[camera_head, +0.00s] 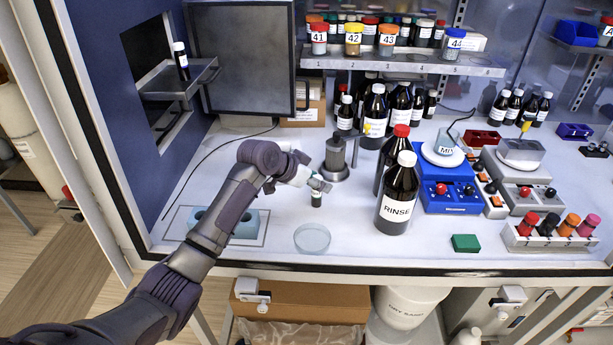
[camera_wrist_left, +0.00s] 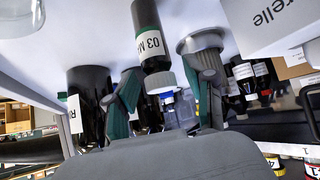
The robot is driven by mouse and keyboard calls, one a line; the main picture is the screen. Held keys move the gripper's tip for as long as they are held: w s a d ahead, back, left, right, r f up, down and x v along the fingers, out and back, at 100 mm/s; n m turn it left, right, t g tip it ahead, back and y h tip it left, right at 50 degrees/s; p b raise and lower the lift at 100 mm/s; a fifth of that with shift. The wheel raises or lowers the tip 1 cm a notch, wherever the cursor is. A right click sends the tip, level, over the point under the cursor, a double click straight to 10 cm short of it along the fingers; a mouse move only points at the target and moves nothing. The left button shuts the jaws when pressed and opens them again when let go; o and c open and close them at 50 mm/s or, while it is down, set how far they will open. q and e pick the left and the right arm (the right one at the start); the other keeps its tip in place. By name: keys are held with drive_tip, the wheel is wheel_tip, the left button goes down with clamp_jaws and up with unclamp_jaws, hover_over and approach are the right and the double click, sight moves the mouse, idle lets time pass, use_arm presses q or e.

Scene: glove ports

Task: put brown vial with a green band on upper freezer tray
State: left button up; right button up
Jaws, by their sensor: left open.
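A small dark vial (camera_head: 316,200) stands upright on the white bench, just below my left gripper (camera_head: 318,184). The left wrist view shows the vial (camera_wrist_left: 149,15) upside down in the picture, with a dark greenish body, a white label and a pale cap. My left gripper (camera_wrist_left: 166,82) is open, its two fingers apart on either side of the cap end. Finger contact is not clear. A grey freezer tray (camera_head: 205,78) sticks out at the upper left, before an open door (camera_head: 240,60). A dark white-capped vial (camera_head: 181,60) stands on it. My right gripper is not in view.
A grey metal stand (camera_head: 336,160) is close behind the vial. A glass dish (camera_head: 312,238) lies in front. The RINSE bottle (camera_head: 397,195) stands to the right. A blue-green block (camera_head: 245,222) sits left, partly behind my arm. A bottle shelf (camera_head: 400,63) spans the back.

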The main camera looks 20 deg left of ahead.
use_arm(q)
drive_tip(key=b+v, duration=0.2)
drive_tip(key=v, duration=0.9)
drive_tip(key=shift+s+a+r, duration=0.15)
drive_tip(key=shift+s+r, duration=0.1)
drive_tip(key=shift+s, duration=0.05)
